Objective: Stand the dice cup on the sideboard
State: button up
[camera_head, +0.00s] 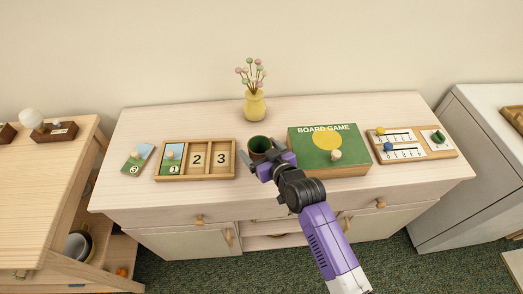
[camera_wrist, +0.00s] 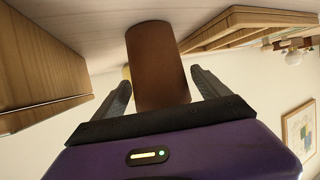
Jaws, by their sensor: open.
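The dice cup (camera_head: 259,143), brown outside with a dark green inside, stands upright on the pale wood sideboard (camera_head: 262,201), mouth up. In the wrist view, which looks upside down, the brown cup (camera_wrist: 158,60) meets the sideboard top (camera_wrist: 95,22) at its base. My gripper (camera_head: 262,155) reaches in from the front, low over the sideboard. Its jaws are open, with one finger on each side of the cup, as the wrist view of my gripper (camera_wrist: 162,88) shows. Small gaps show between the fingers and the cup.
Left of the cup are a numbered tray (camera_head: 195,177) and a loose card (camera_head: 137,158). Right are a green board game box (camera_head: 330,168), close to my gripper, and a scoring board (camera_head: 431,153). A yellow vase (camera_head: 255,106) stands behind. The sideboard's front strip is mostly clear.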

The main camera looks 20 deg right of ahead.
jog(key=shift+r, duration=0.25)
jog(key=shift+s, duration=0.35)
jog(key=b+v, duration=0.1)
jog(key=v, duration=1)
jog(key=shift+s, duration=0.15)
jog(key=s+m+h, duration=0.1)
jog(key=s, duration=1.8)
jog(key=s+r+t, duration=0.1)
jog(key=s+r, duration=0.7)
jog(key=s, duration=0.5)
jog(key=shift+s+a+r, duration=0.2)
jog(key=shift+s+a, duration=0.1)
jog(key=shift+a, duration=0.1)
jog(key=shift+f, duration=0.15)
